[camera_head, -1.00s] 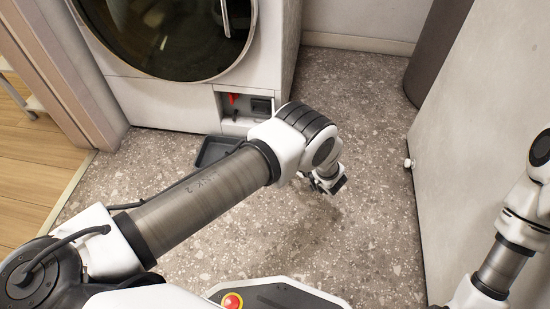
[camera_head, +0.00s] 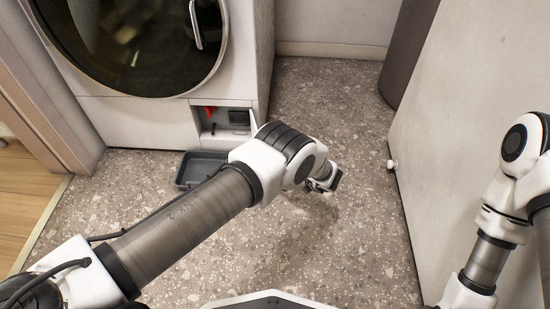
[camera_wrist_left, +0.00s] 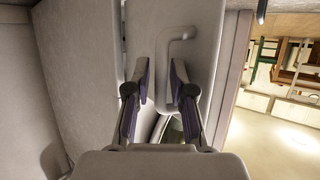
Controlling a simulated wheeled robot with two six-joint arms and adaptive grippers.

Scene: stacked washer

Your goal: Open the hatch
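The hatch compartment (camera_head: 222,119) is low on the right of the white washer's front (camera_head: 150,122). Its opening is uncovered, with a red part (camera_head: 210,112) and a dark part inside. A pale flap (camera_head: 253,119) seems to stand out at its right edge, partly behind my arm. My left gripper (camera_head: 325,181) is right of the compartment, above the floor and apart from it. In the left wrist view its two fingers (camera_wrist_left: 161,82) are apart, before a pale panel with a moulded bent shape (camera_wrist_left: 178,50). I see nothing clearly held. My right gripper is out of view.
A grey tray (camera_head: 195,172) lies on the speckled floor below the compartment. The round glass door (camera_head: 120,45) above is shut. A large white panel (camera_head: 465,110) with a small knob bounds the right. Open floor (camera_head: 330,110) lies between it and the washer.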

